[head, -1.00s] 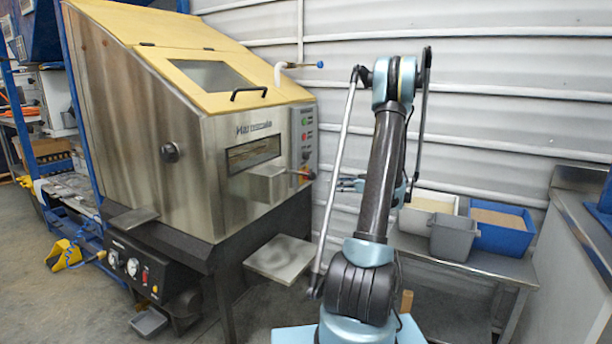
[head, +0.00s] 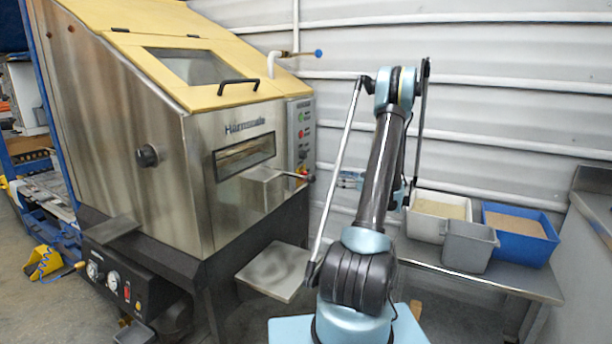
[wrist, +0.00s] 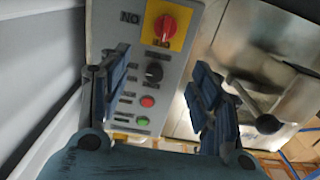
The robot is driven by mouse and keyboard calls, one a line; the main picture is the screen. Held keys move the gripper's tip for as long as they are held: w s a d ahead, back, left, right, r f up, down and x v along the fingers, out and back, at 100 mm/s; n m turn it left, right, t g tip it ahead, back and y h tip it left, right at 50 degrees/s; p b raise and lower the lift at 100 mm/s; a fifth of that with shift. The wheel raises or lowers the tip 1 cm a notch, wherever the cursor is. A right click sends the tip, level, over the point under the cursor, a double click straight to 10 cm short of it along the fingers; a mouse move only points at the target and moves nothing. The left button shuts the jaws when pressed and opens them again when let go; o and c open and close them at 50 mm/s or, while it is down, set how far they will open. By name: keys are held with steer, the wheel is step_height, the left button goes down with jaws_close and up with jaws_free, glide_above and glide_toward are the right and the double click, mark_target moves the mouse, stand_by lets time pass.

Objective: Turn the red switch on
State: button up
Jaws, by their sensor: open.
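The red switch (wrist: 166,28) is a round rotary knob on a yellow plate, at the top of the wrist view. Upside-down "ON" lettering lies left of it and "OFF" lettering just below it; its exact setting is unclear. It sits on a grey control panel (wrist: 139,80), which also shows at the right edge of the steel machine in the head view (head: 300,128). My gripper (wrist: 158,62) is open and empty, its fingers spread before the panel and apart from the switch.
The panel also carries a black knob (wrist: 154,72), a red button (wrist: 147,101) and a green button (wrist: 142,120). The steel machine (head: 150,190) has a side shelf (head: 275,270). Grey and blue bins (head: 520,243) stand on a bench at right.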

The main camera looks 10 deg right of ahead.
steer(key=x, duration=1.6)
steer(key=shift+s+a, duration=0.15)
steer(key=shift+s, duration=0.1)
steer(key=shift+c, duration=0.6)
steer(key=c, duration=0.9)
